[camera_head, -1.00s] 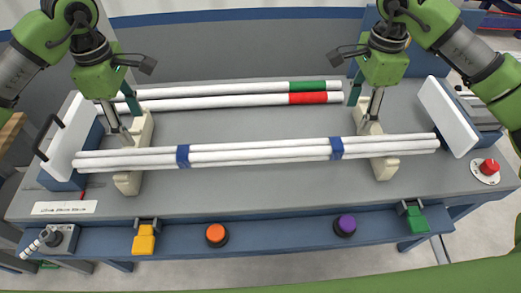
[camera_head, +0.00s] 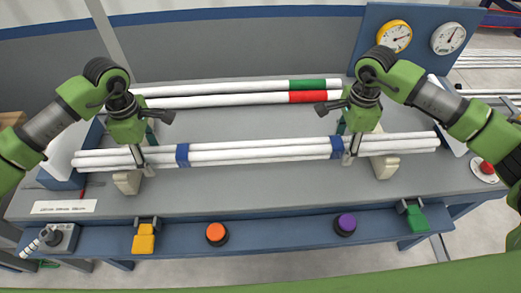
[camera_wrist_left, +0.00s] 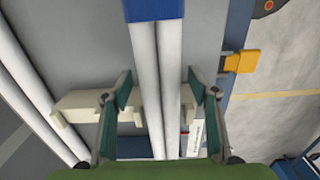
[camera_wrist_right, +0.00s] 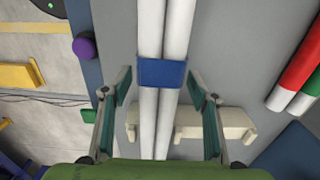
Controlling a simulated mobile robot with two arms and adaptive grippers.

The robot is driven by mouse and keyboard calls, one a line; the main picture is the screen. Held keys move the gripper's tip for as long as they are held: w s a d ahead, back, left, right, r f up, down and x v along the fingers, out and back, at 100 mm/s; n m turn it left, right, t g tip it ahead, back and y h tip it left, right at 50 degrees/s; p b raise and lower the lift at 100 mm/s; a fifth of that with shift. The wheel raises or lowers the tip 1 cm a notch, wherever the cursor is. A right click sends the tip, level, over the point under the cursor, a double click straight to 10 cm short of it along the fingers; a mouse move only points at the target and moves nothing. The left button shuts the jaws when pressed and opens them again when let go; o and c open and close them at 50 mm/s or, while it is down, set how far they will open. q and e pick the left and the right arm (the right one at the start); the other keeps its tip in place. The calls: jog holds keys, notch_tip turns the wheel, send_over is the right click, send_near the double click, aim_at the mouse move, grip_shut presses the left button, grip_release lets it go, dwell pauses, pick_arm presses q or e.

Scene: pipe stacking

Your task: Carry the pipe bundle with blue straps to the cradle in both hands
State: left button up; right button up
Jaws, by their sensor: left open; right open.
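The pipe bundle (camera_head: 260,154), white pipes with two blue straps (camera_head: 182,155), lies level across two cream support blocks (camera_head: 385,168). My left gripper (camera_head: 143,163) is open over its left part, outside the left strap. In the left wrist view the bundle (camera_wrist_left: 148,60) runs between the open fingers, apart from both. My right gripper (camera_head: 350,157) is open at the right strap. In the right wrist view that strap (camera_wrist_right: 162,73) and the pipes lie between the open fingers. I cannot tell which piece is the cradle.
Two loose white pipes lie behind, one with a green band (camera_head: 308,84), one with a red band (camera_head: 308,97). Orange (camera_head: 217,232) and purple (camera_head: 345,223) buttons line the front rail. A red button (camera_head: 487,168) sits right. The grey tabletop between is clear.

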pick_arm(q)
grip_shut()
pick_arm(e)
grip_shut()
pick_arm(q)
jog(key=shift+w+r, duration=0.1)
jog(key=shift+r, duration=0.05)
pick_arm(e)
jog(key=shift+w+r, duration=0.1)
jog(key=shift+r, duration=0.05)
